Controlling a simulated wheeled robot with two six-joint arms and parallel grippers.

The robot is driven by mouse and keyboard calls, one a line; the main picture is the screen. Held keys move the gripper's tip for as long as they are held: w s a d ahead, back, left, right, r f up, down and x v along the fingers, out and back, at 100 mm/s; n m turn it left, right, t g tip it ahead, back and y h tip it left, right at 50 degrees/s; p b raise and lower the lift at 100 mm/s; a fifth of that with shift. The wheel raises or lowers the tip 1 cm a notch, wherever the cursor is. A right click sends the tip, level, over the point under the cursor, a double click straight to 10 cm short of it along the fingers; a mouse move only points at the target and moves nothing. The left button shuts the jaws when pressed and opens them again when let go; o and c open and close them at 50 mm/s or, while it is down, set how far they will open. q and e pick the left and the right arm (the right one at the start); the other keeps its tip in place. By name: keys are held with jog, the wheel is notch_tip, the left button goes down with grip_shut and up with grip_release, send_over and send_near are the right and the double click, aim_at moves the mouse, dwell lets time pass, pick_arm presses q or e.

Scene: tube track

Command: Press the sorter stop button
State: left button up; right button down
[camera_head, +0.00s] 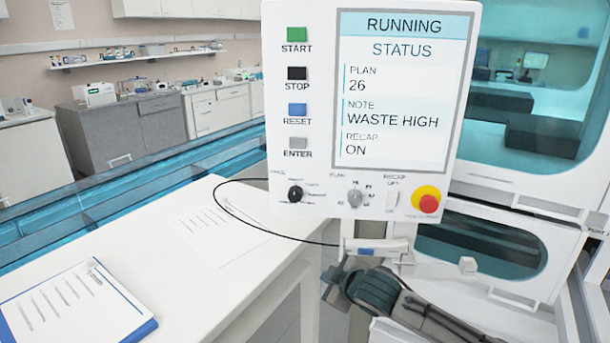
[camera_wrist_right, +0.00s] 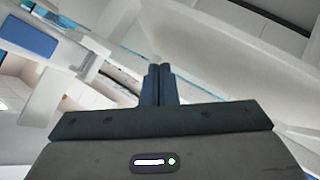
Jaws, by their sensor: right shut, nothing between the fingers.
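The control panel (camera_head: 320,180) is upright and white, with a column of square buttons at its left. The black STOP button (camera_head: 297,73) sits second from the top, under the green START button (camera_head: 297,34). The panel screen (camera_head: 396,85) reads RUNNING, PLAN 26, NOTE WASTE HIGH, RECAP ON. My right gripper (camera_head: 332,274) is below the panel's lower edge, well below the STOP button and apart from it. In the right wrist view its two dark fingers (camera_wrist_right: 158,84) are together and empty. My left gripper is not in view.
Below STOP are a blue RESET button (camera_head: 297,110) and a grey ENTER button (camera_head: 298,143). Knobs and a red mushroom button (camera_head: 426,201) line the panel's bottom. A black cable (camera_head: 290,236) loops left of it. A white table (camera_head: 160,240) holds a clipboard (camera_head: 75,305) and paper.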

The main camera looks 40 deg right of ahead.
jog(key=s+a+r+n+t+y, duration=0.1)
jog(key=r+n, duration=0.3)
jog(key=r, duration=1.1)
jog(key=s+a+r+n+t, duration=0.2)
jog(key=s+r+n+t, duration=0.1)
jog(key=r, duration=1.2)
jog(key=s+a+r+n+t+y, duration=0.1)
jog(key=r+n, duration=0.4)
jog(key=r, duration=1)
jog(key=s+a+t, duration=0.1)
jog(key=s, duration=0.1)
jog(key=shift+s+a+r+t+y, duration=0.15)
jog(key=shift+s+a+t+y, duration=0.15)
jog(key=shift+s+t, duration=0.1)
jog(key=shift+w+d, duration=0.1)
